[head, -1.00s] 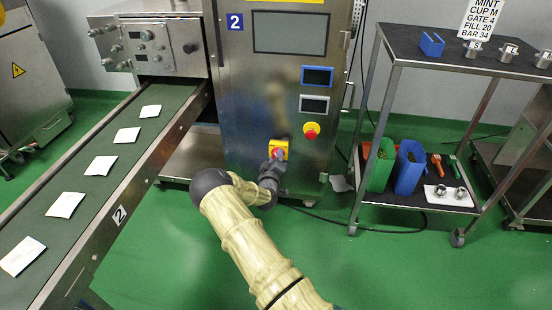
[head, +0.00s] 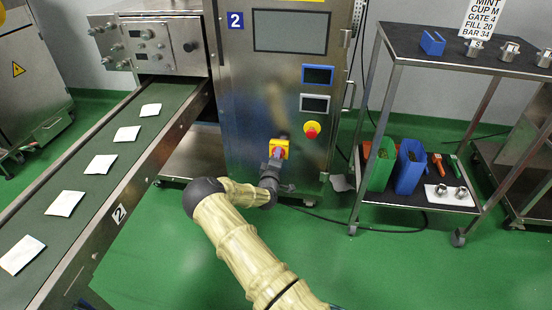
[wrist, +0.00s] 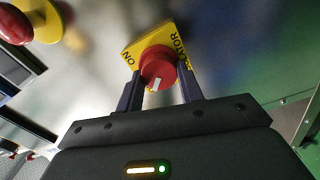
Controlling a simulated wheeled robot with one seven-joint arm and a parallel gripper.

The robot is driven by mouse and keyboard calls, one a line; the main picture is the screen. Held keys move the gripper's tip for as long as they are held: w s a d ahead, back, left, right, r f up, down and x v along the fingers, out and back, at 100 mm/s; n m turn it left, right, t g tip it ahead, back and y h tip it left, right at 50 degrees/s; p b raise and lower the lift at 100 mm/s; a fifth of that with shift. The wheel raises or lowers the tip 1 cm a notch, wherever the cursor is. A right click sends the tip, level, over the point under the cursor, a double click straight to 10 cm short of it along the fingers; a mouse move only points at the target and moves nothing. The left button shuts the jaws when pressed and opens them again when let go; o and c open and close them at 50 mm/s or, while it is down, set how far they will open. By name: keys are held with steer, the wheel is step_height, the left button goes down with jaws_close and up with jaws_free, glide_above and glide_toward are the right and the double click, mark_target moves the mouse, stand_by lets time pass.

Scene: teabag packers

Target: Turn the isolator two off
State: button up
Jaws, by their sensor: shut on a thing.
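The isolator is a red rotary knob (wrist: 158,68) on a yellow plate (wrist: 135,52) printed "ON" and "ISOLATOR" in the wrist view. In the head view the isolator's yellow plate (head: 279,146) sits low on the front of the steel machine (head: 250,100) marked 2. My gripper (wrist: 161,84) is shut on the red knob, one finger on each side of it. A white mark shows on the knob's face. The gripper (head: 275,160) partly covers the knob in the head view.
A red stop button on yellow (head: 311,130) is above and right of the isolator. A conveyor (head: 75,185) with several white packets runs at the left. A trolley (head: 400,60) with blue and green bins stands at the right. Green floor is open in front.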

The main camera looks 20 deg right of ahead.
steer(key=shift+f, duration=0.1)
steer(key=o, duration=1)
steer(key=p+v, duration=0.6)
steer(key=v, duration=1.1)
steer(key=shift+s+a, duration=0.2)
